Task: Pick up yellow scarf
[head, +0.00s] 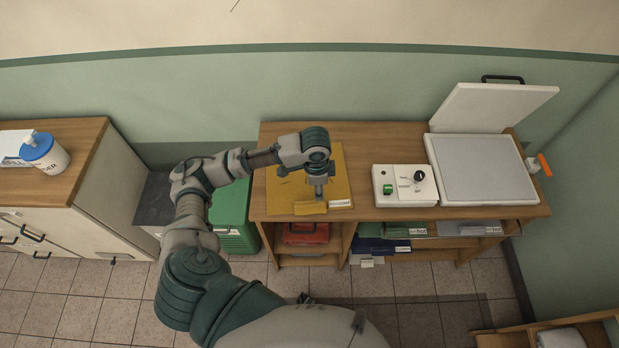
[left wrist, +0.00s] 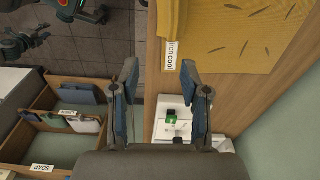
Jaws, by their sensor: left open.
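A yellow cloth sheet (head: 338,172) with dark dashes lies flat on the wooden table. Along its front edge lies a narrow folded yellow piece, likely the scarf (head: 300,208), with a white label (head: 341,204) at its right end. In the left wrist view the folded piece (left wrist: 172,17) and its "iron cool" label (left wrist: 171,57) are at the top, beside the sheet (left wrist: 235,30). My left gripper (head: 319,190) points down over the front part of the cloth. In the left wrist view its fingers (left wrist: 160,72) are apart, with nothing held. My right gripper is not seen.
A white control box (head: 404,186) and a press with a raised lid (head: 482,170) stand right on the table (head: 376,137). Shelves below hold a red box (head: 306,233) and folded cloths. A green bin (head: 232,217) and a cabinet (head: 100,185) are left.

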